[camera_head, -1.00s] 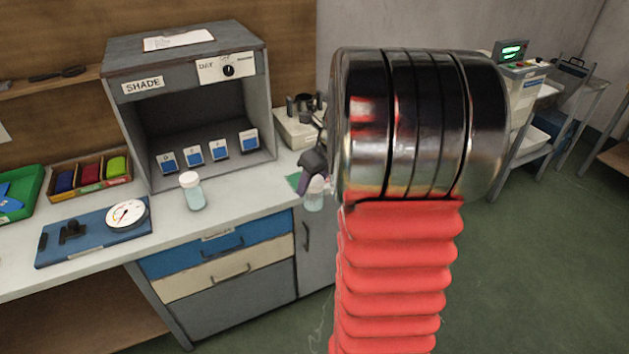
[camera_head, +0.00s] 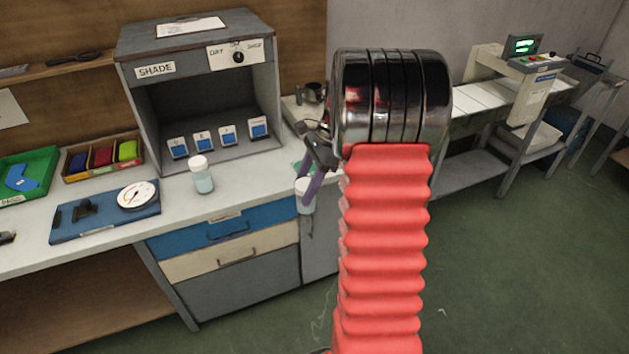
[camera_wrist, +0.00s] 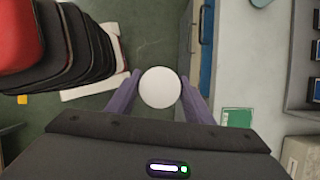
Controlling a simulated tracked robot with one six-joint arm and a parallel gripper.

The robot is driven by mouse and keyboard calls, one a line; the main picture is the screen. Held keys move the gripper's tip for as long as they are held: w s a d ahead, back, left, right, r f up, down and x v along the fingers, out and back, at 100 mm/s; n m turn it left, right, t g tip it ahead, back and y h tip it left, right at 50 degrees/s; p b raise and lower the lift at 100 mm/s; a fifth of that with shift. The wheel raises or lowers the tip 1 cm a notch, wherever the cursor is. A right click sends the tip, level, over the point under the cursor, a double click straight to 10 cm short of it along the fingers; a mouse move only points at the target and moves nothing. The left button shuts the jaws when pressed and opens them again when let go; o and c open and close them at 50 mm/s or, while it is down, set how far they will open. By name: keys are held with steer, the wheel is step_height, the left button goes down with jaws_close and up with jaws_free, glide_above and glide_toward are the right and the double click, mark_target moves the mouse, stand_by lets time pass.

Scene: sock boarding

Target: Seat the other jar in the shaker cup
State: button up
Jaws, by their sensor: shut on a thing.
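My gripper (camera_head: 308,186) has purple fingers and is shut on a jar (camera_head: 305,200) of pale liquid. In the wrist view, the fingers (camera_wrist: 160,98) close on both sides of the held jar's round white lid (camera_wrist: 160,87). The jar hangs roughly upright in front of the bench edge, over the floor. Another white-lidded jar (camera_head: 203,178) with pale blue-green liquid stands on the bench in front of the shade booth. A metal cup (camera_head: 312,93), possibly the shaker cup, stands behind my gripper at the back right; its surroundings are partly hidden by my arm.
The bench (camera_head: 250,185) has a grey shade booth (camera_head: 132,95), a blue board with a dial (camera_head: 137,195) and a green tray (camera_head: 45,175). A green card (camera_wrist: 237,117) lies near the bench's right end. Open floor (camera_head: 510,260) lies to the right.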

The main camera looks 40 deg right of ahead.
steer(key=w+a+f+n+g+h, duration=0.1)
steer(key=a+f+n+g, duration=0.1)
steer(key=a+f+n, duration=0.4)
steer(key=w+a+f+n+g+h, duration=0.1)
steer(key=w+a+f+n+g, duration=0.1)
steer(key=a+f+n, duration=0.3)
steer(key=w+a+f+n+g+h, duration=0.1)
steer(key=a+f+n+g+h, duration=0.1)
steer(key=a+f+n, duration=0.4)
steer(key=a+n, duration=0.5)
steer(key=a, duration=0.4)
steer(key=shift+w+a+f, duration=0.3)
steer(key=shift+w+a, duration=0.1)
steer(key=shift+s, duration=0.15)
